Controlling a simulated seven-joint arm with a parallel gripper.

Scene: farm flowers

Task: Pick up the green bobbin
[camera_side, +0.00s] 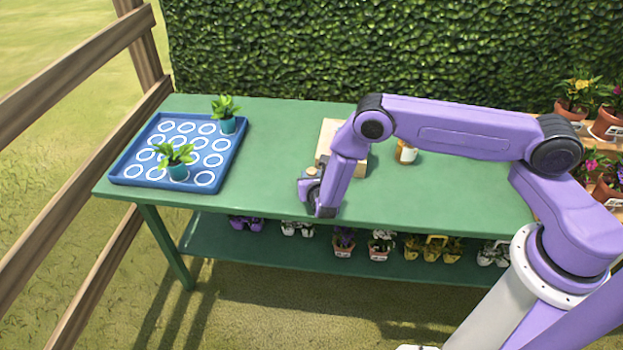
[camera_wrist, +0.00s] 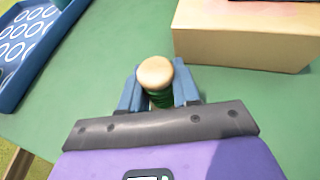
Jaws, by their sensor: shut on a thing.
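The green bobbin (camera_wrist: 160,98) is in the wrist view, upright, with a pale wooden top and green thread below it. My gripper (camera_wrist: 160,92) is shut on it, with a blue finger on each side. In the side view my gripper (camera_side: 311,190) is low at the front middle of the green table, and the bobbin's pale top (camera_side: 311,171) shows beside it. The rest of the bobbin is mostly hidden there. I cannot tell whether its base touches the table.
A tan box (camera_side: 328,140) stands just behind my gripper, partly hidden by my arm. An orange-and-white jar (camera_side: 407,153) is to its right. A blue tray (camera_side: 128,172) with white rings and two potted plants is at the left. The green table (camera_side: 265,165) between tray and gripper is clear.

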